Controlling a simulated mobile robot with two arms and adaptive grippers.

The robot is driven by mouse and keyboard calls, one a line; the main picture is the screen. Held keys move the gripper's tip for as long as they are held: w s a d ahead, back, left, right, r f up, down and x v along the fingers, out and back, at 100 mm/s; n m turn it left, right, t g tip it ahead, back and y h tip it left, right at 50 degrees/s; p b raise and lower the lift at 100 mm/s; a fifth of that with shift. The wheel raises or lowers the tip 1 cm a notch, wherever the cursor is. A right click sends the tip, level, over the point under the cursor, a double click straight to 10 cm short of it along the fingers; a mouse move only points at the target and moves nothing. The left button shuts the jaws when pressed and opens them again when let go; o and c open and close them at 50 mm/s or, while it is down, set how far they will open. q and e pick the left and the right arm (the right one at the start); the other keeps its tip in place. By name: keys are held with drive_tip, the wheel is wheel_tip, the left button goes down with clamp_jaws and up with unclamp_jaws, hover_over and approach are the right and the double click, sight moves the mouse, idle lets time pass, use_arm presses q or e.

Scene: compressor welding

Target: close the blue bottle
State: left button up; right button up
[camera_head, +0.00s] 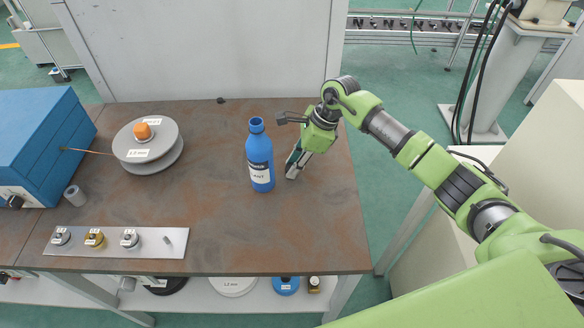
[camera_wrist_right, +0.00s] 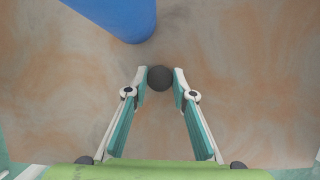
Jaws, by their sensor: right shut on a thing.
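The blue bottle (camera_head: 259,155) stands upright on the brown table, with a white label and a narrow blue neck with no separate cap visible on top. Part of its blue body shows at the top left of the right wrist view (camera_wrist_right: 125,14). My right gripper (camera_head: 293,173) is just right of the bottle, pointing down near the table and apart from it. In the right wrist view its fingertips (camera_wrist_right: 160,78) are shut on a small dark round cap (camera_wrist_right: 160,79). The cap is hidden in the head view. My left gripper is out of view.
A grey wire spool (camera_head: 168,158) with an orange knob and a blue box (camera_head: 38,140) are on the left. A metal plate (camera_head: 75,248) with several small knobs lies at the front left. A small dark piece (camera_head: 220,100) lies at the table's back edge. Table around the bottle is clear.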

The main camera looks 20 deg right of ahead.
sight(260, 157)
drive_tip(key=shift+r+b, duration=0.5)
drive_tip(key=shift+r, duration=0.1)
drive_tip(key=s+a+r+b, duration=0.4)
drive_tip(key=s+a+r, duration=0.4)
drive_tip(key=s+r, duration=0.3)
drive_tip(key=shift+s+r+b, duration=0.25)
drive_tip(key=shift+r+b, duration=0.15)
